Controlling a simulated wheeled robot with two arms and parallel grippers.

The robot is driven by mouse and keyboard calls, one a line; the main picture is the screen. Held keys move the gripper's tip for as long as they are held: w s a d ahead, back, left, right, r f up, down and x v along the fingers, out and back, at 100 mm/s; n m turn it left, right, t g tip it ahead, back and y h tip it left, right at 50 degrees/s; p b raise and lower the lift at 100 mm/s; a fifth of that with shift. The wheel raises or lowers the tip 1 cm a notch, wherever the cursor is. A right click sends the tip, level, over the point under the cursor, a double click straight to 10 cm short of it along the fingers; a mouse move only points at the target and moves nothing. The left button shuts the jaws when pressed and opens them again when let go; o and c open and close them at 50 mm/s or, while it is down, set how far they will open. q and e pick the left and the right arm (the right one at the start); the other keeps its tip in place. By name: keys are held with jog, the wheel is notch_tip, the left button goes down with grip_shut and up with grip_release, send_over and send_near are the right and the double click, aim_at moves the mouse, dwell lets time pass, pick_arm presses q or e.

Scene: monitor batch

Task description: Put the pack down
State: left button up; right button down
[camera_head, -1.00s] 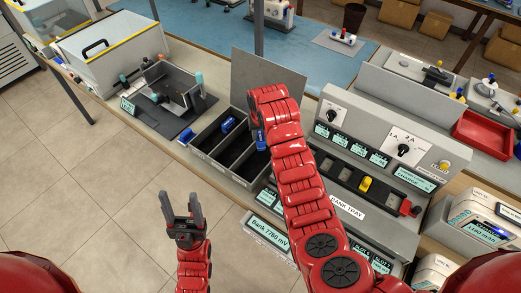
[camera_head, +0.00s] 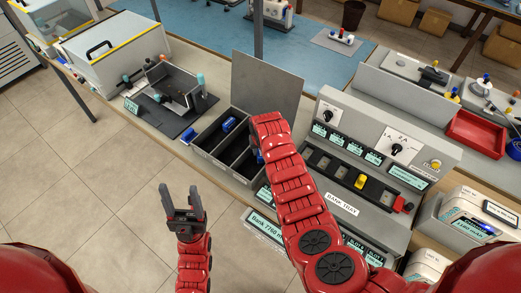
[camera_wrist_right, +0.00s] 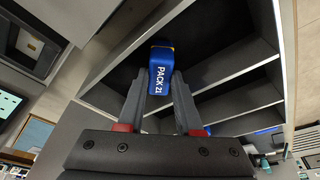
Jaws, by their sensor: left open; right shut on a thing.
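A blue pack labelled PACK 21 (camera_wrist_right: 161,75) is held between the fingertips of my right gripper (camera_wrist_right: 160,82) in the right wrist view. Its held end faces the camera, and dark compartments of the divided tray (camera_wrist_right: 215,65) lie behind it. In the head view my right forearm hides the gripper and most of the pack; only a blue sliver (camera_head: 260,158) shows at the right part of the tray (camera_head: 222,172). I cannot tell whether the pack touches the tray floor. My left gripper (camera_head: 181,188) is open and empty over the floor, in front of the bench.
Another blue pack (camera_head: 229,124) lies in a left compartment of the tray. A blue item (camera_head: 188,136) sits just left of the tray. A grey panel (camera_head: 268,85) stands behind it. The bank console (camera_head: 345,185) is close on the right.

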jog(key=shift+f, duration=0.2)
jog(key=c, duration=0.6)
grip_release()
jog(key=shift+r, duration=0.15)
